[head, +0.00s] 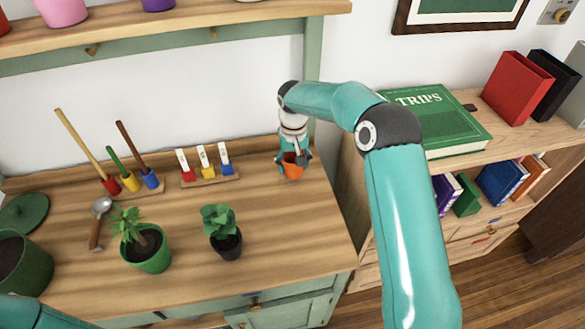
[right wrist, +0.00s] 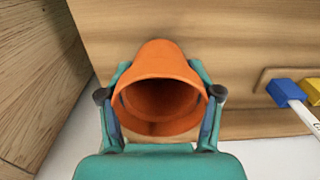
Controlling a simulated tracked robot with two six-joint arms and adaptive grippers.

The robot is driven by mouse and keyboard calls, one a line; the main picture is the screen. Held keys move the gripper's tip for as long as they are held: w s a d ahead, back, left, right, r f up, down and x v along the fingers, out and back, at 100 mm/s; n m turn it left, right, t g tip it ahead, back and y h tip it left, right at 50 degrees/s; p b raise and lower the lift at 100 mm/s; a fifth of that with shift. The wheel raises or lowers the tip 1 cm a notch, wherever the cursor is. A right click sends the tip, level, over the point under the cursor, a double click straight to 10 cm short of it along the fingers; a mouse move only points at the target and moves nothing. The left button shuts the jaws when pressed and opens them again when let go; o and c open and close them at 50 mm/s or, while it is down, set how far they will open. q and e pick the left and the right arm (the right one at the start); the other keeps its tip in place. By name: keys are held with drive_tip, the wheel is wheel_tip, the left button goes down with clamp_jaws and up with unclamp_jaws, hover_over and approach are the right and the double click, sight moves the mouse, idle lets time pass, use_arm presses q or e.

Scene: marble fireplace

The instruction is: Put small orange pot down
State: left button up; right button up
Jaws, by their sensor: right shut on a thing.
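The small orange pot (head: 292,166) is at the right end of the wooden counter (head: 290,235) in the head view. My right gripper (head: 293,161) is shut on it, with one finger on each side. In the right wrist view the pot (right wrist: 160,90) sits between the fingers of the gripper (right wrist: 160,100), its open, empty mouth facing the camera. I cannot tell whether its base touches the counter. Part of my left arm (head: 40,315) shows at the bottom left of the head view; its gripper is out of view.
A rack of small coloured tools (head: 209,178) stands left of the pot. Two potted plants, a green one (head: 148,255) and a dark one (head: 228,245), stand nearer the front. A bookshelf with a green book (head: 440,118) is right. Counter in front of the pot is clear.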

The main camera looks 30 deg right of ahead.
drive_tip(key=shift+f, duration=1.3)
drive_tip(key=shift+f, duration=0.1)
drive_tip(key=o, duration=1.1)
wheel_tip(320, 180, up, 12)
drive_tip(key=shift+r, duration=0.1)
